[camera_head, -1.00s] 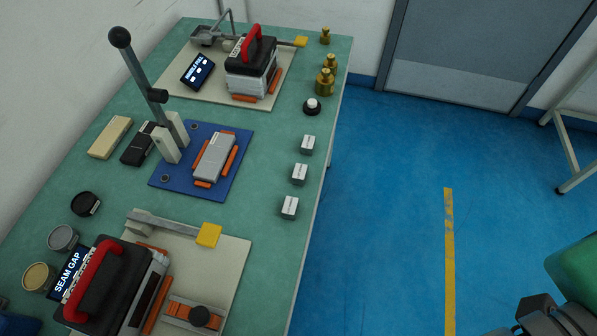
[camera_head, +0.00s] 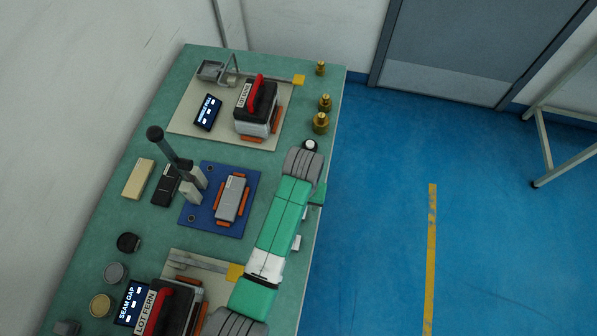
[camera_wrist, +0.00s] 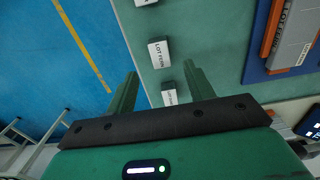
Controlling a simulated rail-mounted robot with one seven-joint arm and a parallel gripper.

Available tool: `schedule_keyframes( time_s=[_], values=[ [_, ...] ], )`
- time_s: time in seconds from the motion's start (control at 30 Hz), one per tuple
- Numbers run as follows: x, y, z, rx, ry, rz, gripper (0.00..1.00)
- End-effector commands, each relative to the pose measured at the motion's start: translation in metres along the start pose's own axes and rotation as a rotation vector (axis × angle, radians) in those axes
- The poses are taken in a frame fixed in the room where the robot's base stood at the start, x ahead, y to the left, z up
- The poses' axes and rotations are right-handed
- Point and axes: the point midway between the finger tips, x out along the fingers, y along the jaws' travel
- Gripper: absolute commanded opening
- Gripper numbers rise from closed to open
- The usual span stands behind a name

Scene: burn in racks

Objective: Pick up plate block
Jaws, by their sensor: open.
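Three small grey-white blocks with printed tops line the bench edge; I cannot tell which is the plate block. In the wrist view, one block reads "LOT FERN" (camera_wrist: 160,53), a second block (camera_wrist: 169,97) sits between my fingers' bases in the picture, partly hidden by the gripper, and a third block (camera_wrist: 146,3) is cut by the top edge. My gripper (camera_wrist: 160,73) is open and empty above the bench, with the "LOT FERN" block just past its fingertips. In the head view one block (camera_head: 296,242) shows beside my arm, which hides the others.
A blue mat (camera_head: 248,177) holds a grey printed block (camera_head: 231,197) between orange strips, with a lever post (camera_head: 170,146) beside it. Beige boards (camera_head: 183,119) carry red-handled boxes. Brass weights (camera_head: 320,123) and a black-and-white knob (camera_head: 310,145) stand near the edge.

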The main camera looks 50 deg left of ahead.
Motion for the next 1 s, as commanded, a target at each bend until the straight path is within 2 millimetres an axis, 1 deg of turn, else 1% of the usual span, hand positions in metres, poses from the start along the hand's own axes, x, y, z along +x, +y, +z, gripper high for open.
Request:
schedule_keyframes(
  time_s=[0.03,0.07,0.2,0.33,0.43,0.53,0.73,0.77,0.8,0.87,0.9,0.97,1.0],
  values=[
    [0.010,0.000,0.001,0.000,-0.003,-0.001,0.53],
    [0.013,0.000,0.001,0.000,-0.002,0.000,0.53],
    [0.019,0.000,0.001,0.000,0.000,0.000,0.53],
    [0.044,-0.001,0.003,0.000,-0.002,-0.001,0.53],
    [0.060,-0.001,0.003,0.001,0.001,0.000,0.53],
    [0.066,-0.001,0.003,0.001,0.002,0.000,0.53],
    [0.066,0.000,0.003,0.001,0.003,0.001,0.53],
    [0.066,0.000,0.003,0.001,0.003,0.001,0.49],
    [0.066,0.000,0.003,0.001,0.003,0.001,0.41],
    [0.066,0.000,0.003,0.001,0.003,0.001,0.29],
    [0.066,0.000,0.003,0.001,0.003,0.001,0.21],
    [0.066,0.000,0.003,0.001,0.003,0.001,0.10],
    [0.066,0.000,0.003,0.001,0.003,0.001,0.02]
  ],
)
